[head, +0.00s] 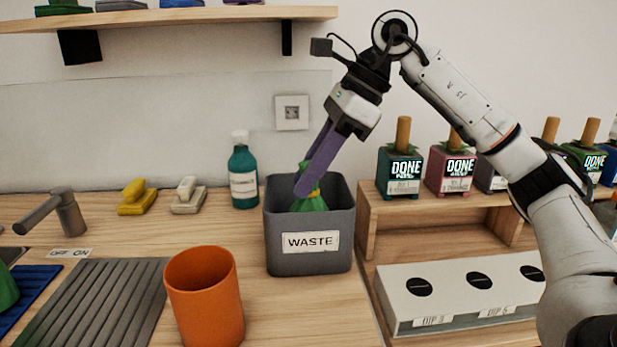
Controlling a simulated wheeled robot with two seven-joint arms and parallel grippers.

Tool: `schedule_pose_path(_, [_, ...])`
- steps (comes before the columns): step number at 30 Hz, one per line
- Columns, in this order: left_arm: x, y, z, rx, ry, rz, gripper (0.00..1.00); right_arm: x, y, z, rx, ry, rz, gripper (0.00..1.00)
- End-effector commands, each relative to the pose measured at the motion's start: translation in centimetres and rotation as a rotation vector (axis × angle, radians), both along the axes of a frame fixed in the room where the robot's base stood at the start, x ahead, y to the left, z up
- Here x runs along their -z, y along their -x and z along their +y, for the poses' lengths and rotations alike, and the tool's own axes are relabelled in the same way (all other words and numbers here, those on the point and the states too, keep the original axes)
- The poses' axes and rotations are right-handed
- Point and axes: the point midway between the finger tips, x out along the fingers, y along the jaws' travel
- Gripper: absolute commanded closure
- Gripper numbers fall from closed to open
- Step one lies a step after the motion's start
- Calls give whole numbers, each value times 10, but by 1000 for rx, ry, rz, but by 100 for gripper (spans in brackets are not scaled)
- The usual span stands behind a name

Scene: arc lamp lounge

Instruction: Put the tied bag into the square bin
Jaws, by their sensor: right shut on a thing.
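The square bin (309,263) is dark grey with a white WASTE label and stands on the wooden counter in the middle of the head view. My right gripper (305,188) points down into the bin's opening from above, its purple fingers shut on the tied bag (311,204). The bag is green with a yellowish tie near its neck. Its lower part is hidden behind the bin's front wall, so I cannot tell whether it touches the bottom. My left gripper is not in view.
An orange cup (204,300) stands in front of the bin to the left. A teal bottle (243,175) stands behind it. To the right are a wooden shelf (366,235) with several DONE boxes and a white box with round slots (455,293). A tap (62,213) is at far left.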

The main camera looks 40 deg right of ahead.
Motion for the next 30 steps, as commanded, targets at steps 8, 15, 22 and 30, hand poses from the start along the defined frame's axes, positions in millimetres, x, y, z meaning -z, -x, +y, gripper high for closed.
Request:
schedule_pose_path(8, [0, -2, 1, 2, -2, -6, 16, 3, 0, 0, 0, 0, 0, 100])
schedule_pose_path(15, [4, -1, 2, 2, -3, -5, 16, 10, 0, 0, 0, 1, 1, 100])
schedule_pose_path(22, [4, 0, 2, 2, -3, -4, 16, 11, 0, 0, 0, 1, 1, 62])
schedule_pose_path(30, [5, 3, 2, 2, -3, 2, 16, 10, 0, 0, 0, 0, 0, 62])
